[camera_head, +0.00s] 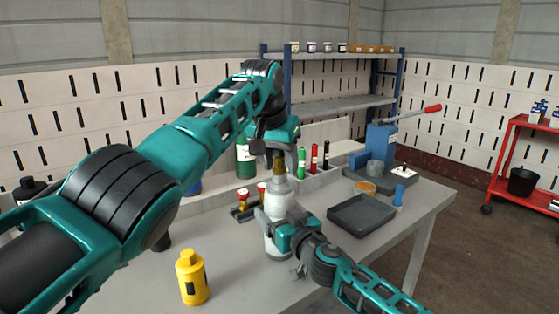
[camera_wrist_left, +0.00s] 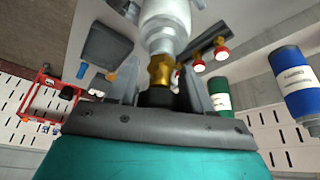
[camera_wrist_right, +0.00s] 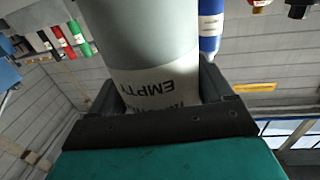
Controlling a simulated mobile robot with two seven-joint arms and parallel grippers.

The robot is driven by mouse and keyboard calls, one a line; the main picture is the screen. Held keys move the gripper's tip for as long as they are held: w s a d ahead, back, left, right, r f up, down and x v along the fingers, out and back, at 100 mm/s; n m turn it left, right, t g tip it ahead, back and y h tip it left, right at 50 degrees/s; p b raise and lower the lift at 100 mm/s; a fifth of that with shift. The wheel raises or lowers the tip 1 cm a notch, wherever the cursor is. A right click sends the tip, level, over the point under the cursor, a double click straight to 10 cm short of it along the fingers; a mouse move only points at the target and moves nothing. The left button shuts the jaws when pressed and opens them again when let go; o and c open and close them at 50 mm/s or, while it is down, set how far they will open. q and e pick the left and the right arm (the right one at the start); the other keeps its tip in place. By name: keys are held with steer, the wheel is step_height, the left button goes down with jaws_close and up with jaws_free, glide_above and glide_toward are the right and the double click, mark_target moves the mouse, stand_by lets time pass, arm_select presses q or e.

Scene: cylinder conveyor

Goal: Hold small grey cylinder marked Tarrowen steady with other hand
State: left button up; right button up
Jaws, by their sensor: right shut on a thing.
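The small grey cylinder (camera_head: 279,204) stands upright on the workbench, with a brass valve (camera_wrist_left: 160,68) on top. My right gripper (camera_head: 283,232) is shut around its body from the front right. In the right wrist view the cylinder (camera_wrist_right: 150,35) fills the space between the fingers, and its upside-down label reads EMPTY above a partly hidden name. My left gripper (camera_head: 279,153) is above the cylinder, pointing down at the valve. In the left wrist view its fingers (camera_wrist_left: 163,92) are apart on either side of the valve top, with gaps visible.
A yellow bottle (camera_head: 192,277) stands at the front left. A dark grey tray (camera_head: 362,216) lies right of the cylinder. Green, black and red markers stand behind. A blue press (camera_head: 380,140) is at the back right.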

arm_select(q)
steer(key=shift+o, duration=1)
steer(key=shift+r, duration=1.3)
steer(key=shift+f, duration=0.15)
steer(key=shift+f, duration=1.15)
steer(key=shift+c, duration=0.5)
